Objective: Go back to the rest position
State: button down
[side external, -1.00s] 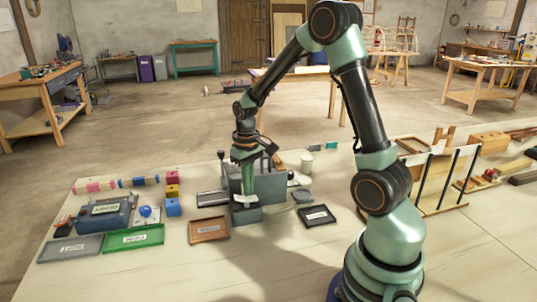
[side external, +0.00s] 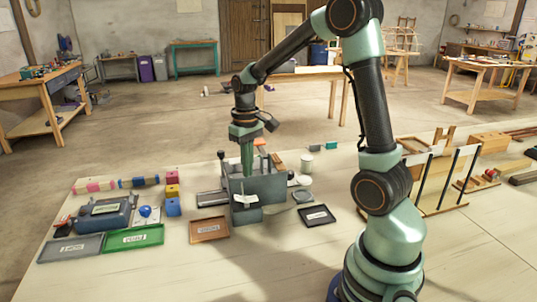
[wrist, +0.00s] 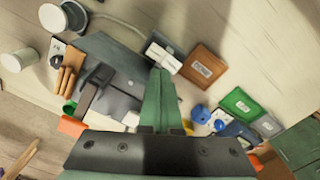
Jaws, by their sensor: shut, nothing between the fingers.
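My gripper (side external: 247,172) points down above the grey block-shaped fixture (side external: 270,188) on the bench. Its green fingers are together, with nothing between them. In the wrist view the closed fingers (wrist: 158,90) reach over the bench, beside the dark grey fixture (wrist: 108,55). A white label piece (side external: 246,199) shows at the fixture's front, below the fingertips. It also shows in the wrist view (wrist: 164,58), near the fingertips. I cannot tell the exact gap between the fingertips and the fixture.
A brown tray (side external: 208,229), a green tray (side external: 134,237), a grey tray (side external: 70,248) and a black tray (side external: 317,215) lie around the fixture. A blue machine (side external: 103,213) and coloured blocks (side external: 172,191) are at left. An upright rack (side external: 440,180) stands at right. The front bench is clear.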

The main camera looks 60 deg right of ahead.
jog(key=s+a+r+n+t, duration=0.1)
jog(key=s+a+r+t, duration=0.1)
jog(key=s+a+r, duration=0.2)
jog(key=s+a+r+n+t, duration=0.2)
jog(key=a+r, duration=0.4)
jog(key=a, duration=0.3)
jog(key=shift+s+a+t, duration=0.2)
jog(key=shift+s+t, duration=0.6)
jog(key=shift+s, duration=0.35)
